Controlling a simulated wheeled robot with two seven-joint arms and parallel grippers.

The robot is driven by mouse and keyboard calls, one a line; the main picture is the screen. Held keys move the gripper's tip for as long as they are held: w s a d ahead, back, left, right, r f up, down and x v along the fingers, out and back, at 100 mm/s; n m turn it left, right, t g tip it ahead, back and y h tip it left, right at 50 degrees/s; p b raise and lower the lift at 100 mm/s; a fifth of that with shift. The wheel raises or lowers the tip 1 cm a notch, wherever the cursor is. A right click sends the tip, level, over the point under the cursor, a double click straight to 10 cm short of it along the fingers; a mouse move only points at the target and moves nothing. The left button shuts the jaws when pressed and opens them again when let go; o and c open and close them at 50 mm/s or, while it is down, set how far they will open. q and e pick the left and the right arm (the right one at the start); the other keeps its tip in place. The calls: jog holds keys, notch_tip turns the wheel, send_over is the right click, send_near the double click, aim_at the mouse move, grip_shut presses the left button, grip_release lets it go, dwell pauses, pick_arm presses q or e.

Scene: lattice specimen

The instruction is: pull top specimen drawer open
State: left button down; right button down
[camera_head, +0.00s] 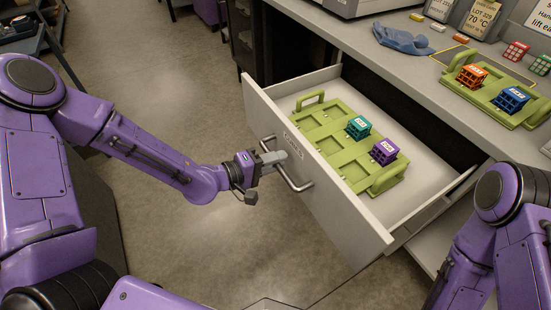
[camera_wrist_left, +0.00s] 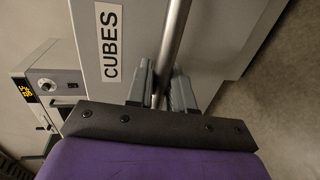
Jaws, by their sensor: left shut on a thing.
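The top specimen drawer (camera_head: 316,172) is open, pulled well out from under the counter. A label reading CUBES (camera_wrist_left: 110,42) is on its grey front in the left wrist view. My left gripper (camera_head: 273,160) is shut on the metal bar handle (camera_head: 296,177) of the drawer. In the left wrist view its two fingers (camera_wrist_left: 160,90) stand on either side of the bar (camera_wrist_left: 172,45). Inside the drawer lies a green tray (camera_head: 337,149) with a teal cube (camera_head: 358,127) and a purple cube (camera_head: 384,152). My right gripper is out of view; only part of that arm shows.
On the counter (camera_head: 400,75) stands another green tray (camera_head: 480,97) with an orange cube (camera_head: 471,76) and a blue cube (camera_head: 509,99). Clear floor (camera_head: 200,240) is in front of the drawer.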

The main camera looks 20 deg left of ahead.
pick_arm(q)
jog(key=c, duration=1.1)
grip_release()
jog(key=shift+c, duration=0.2)
jog(key=p+v, duration=0.2)
jog(key=v, duration=0.8)
jog(key=shift+s+a+p, duration=0.2)
jog(key=shift+p, duration=0.15)
